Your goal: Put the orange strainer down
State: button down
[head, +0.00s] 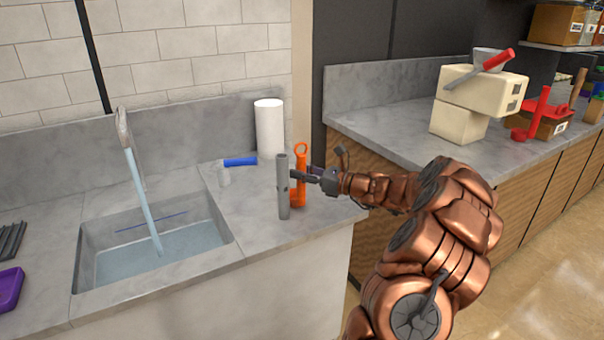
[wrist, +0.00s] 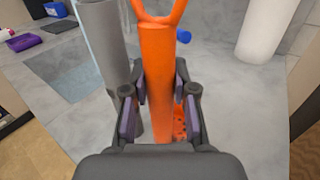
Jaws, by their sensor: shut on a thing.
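The orange strainer (head: 300,162) is upright near the right end of the sink counter, with a ring-shaped top and a long body. My gripper (head: 311,176) comes in from the right and is shut on it at mid-height. In the wrist view the strainer (wrist: 157,62) stands between the two purple-padded fingers of my gripper (wrist: 158,100), and an orange part with holes (wrist: 180,122) shows low beside the right finger. The strainer's lower end is close to the counter; I cannot tell whether it touches.
A grey tube (head: 283,190) stands upright just left of the strainer. A white roll (head: 269,128) and a blue-handled tool (head: 240,162) are behind. The sink (head: 160,245) holds water on the left. The counter (head: 335,212) ends just to the right.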

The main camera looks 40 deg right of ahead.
jog(key=shift+f, duration=0.15)
jog(key=c, duration=1.2)
grip_release()
